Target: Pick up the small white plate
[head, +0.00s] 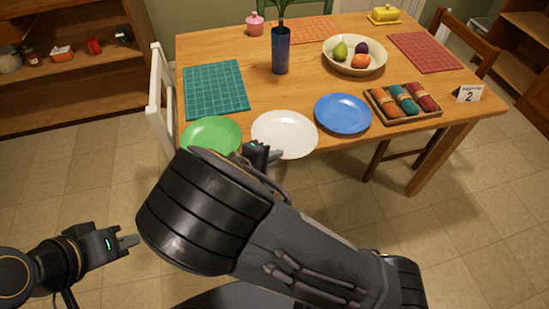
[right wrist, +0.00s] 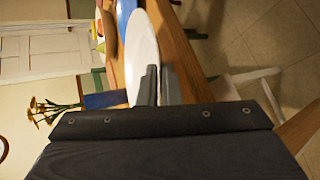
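The small white plate (head: 286,134) lies on the wooden table at its front edge, between a green plate (head: 212,135) and a blue plate (head: 343,113). My right gripper (head: 276,154) is at the plate's near left rim. In the right wrist view, the white plate (right wrist: 143,45) is right at the fingers (right wrist: 158,85), which stand close together across its rim. I cannot tell whether they press on it. My left gripper (head: 132,241) is low at the left, away from the table and empty; its finger gap is not clear.
A blue vase (head: 280,50), a fruit bowl (head: 354,69), a tray of rolled cloths (head: 377,105) and a number card (head: 468,93) stand on the table (head: 220,50). A teal mat (head: 205,88) lies at left. A white chair (head: 162,90) stands at the left edge.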

